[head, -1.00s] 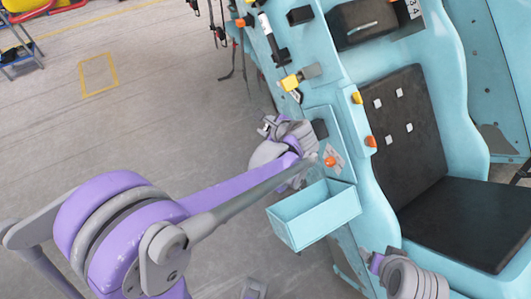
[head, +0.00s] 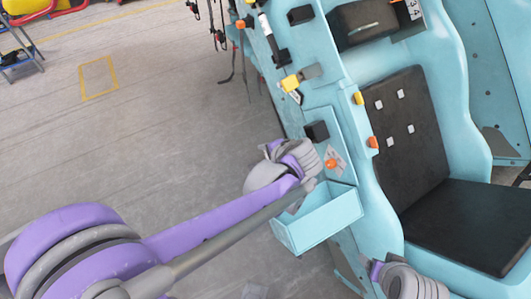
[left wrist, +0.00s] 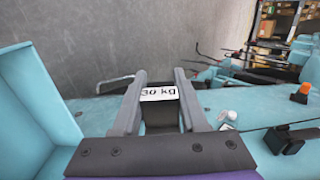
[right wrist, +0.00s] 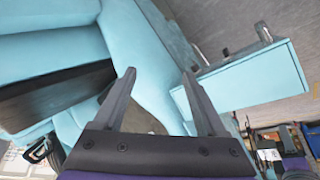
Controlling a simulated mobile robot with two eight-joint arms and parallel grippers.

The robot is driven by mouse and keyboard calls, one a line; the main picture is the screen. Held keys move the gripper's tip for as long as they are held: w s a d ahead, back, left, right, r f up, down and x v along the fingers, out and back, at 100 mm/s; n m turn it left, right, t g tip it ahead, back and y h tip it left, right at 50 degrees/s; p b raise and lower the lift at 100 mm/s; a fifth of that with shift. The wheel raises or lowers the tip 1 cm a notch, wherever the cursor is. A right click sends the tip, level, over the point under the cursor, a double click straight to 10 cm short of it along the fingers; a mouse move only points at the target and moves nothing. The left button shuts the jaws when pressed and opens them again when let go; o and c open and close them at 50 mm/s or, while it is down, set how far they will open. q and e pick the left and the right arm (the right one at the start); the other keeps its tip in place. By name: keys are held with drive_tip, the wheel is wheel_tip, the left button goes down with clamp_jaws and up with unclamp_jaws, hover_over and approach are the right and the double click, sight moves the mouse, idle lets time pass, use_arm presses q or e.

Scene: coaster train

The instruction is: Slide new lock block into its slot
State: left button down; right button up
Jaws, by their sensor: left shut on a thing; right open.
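My left gripper (left wrist: 160,80) is shut on a dark block (left wrist: 160,115) with a white "30 kg" label in the left wrist view. In the head view, my left gripper (head: 298,196) is low beside the teal panel, at the open top of the teal tray (head: 320,224); the held block cannot be made out there. A black block (head: 317,131) sits on the panel above the tray, apart from the gripper. No empty slot can be clearly made out. My right gripper (right wrist: 160,75) is open and empty in the right wrist view.
An orange knob (head: 331,163) stands on the panel just above the tray. A yellow-handled lever (head: 292,82) and dark-padded seats (head: 405,125) are further along the teal car.

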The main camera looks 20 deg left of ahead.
use_arm(q)
drive_tip(key=w+d, duration=0.1)
drive_tip(key=w, duration=0.1)
drive_tip(key=w+d, duration=0.2)
drive_tip(key=shift+w+d, duration=0.3)
drive_tip(key=shift+w+d, duration=0.75)
drive_tip(key=shift+w, duration=0.25)
drive_tip(key=shift+w+d, duration=0.75)
drive_tip(key=shift+w, duration=0.2)
idle(1.5)
drive_tip(key=shift+c, duration=1.8)
unclamp_jaws()
drive_tip(key=v, duration=1)
drive_tip(key=shift+d+r, duration=0.2)
drive_tip(key=shift+r, duration=0.1)
drive_tip(key=shift+s, duration=0.15)
